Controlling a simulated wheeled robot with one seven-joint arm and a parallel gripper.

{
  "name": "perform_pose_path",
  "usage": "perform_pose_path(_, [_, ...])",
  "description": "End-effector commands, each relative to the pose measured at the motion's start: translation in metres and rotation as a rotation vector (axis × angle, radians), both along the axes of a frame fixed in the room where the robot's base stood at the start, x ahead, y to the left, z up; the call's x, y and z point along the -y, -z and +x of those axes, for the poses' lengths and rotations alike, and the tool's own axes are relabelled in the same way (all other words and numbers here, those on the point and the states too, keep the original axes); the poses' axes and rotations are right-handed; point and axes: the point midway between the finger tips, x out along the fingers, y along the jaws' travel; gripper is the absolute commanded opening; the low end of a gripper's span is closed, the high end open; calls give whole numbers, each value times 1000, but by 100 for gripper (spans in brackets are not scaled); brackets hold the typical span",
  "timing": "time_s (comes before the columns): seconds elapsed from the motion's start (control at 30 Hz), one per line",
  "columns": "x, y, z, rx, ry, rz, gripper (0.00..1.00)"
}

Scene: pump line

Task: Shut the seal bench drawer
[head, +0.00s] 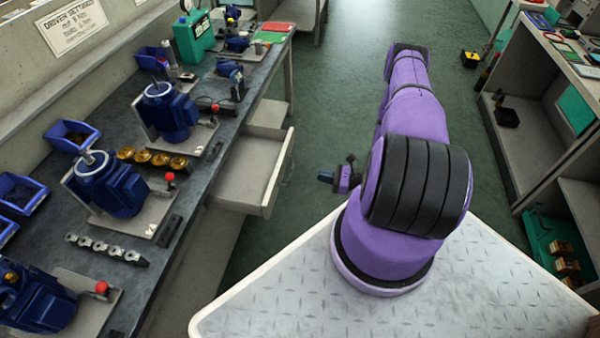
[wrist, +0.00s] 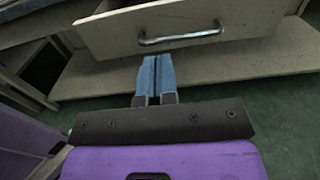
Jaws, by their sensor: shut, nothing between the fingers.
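The seal bench drawer (head: 246,168) is a pale grey tray pulled out from under the long dark workbench at left in the head view. It looks empty. In the wrist view its front panel (wrist: 200,34) spans the top, with a metal bar handle (wrist: 181,36). My gripper (head: 326,177) is to the right of the drawer front in the head view, over the aisle. In the wrist view its two blue fingers (wrist: 156,72) are together and empty, pointing toward the drawer front, just below the handle. I cannot tell whether they touch the panel.
The bench top (head: 190,205) holds several blue pumps, blue bins and a green box (head: 194,38). A pale lower shelf (wrist: 235,66) lies under the drawer. The green floor aisle (head: 310,75) is clear. A shelving unit (head: 530,120) stands at right.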

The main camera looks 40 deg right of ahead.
Motion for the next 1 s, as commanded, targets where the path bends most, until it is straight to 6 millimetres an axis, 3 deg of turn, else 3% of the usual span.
perform_pose_path(0.6, [-65,-1,83,2,-6,-2,0])
perform_pose_path(1.0, [-83,-1,107,1,-3,-1,0])
